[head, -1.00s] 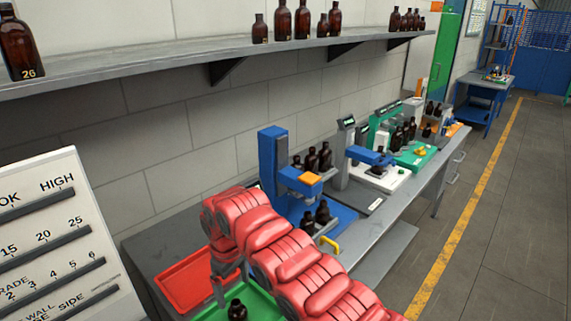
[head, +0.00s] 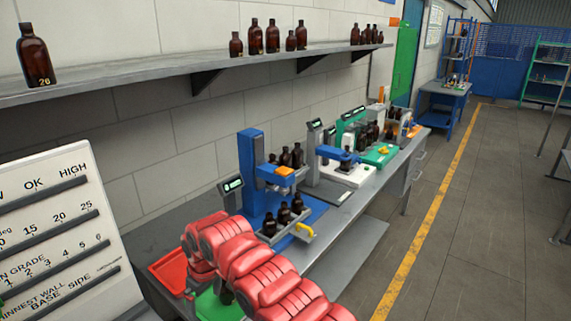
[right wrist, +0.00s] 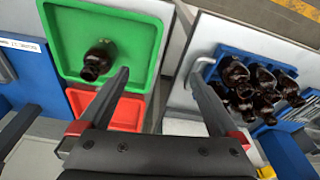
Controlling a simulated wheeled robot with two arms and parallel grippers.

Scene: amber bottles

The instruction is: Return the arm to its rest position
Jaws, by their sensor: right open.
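My right arm, in red padded covers (head: 265,280), reaches over the near end of the bench in the head view. Its gripper is mostly hidden there behind the arm. In the right wrist view my right gripper (right wrist: 157,76) is open, its two dark fingers well apart with nothing between them. An amber bottle (right wrist: 99,60) stands in a green tray (right wrist: 145,42) to the left of the fingers, apart from them. In the head view the green tray (head: 212,308) is mostly covered by my arm. My left gripper is not in view.
A red tray (head: 168,272) lies beside the green one. A blue stand (head: 250,170) has bottles in a rack in front of it. Several bottles crowd a blue tray (right wrist: 205,72) right of the fingers. A shelf (head: 130,82) runs above the bench.

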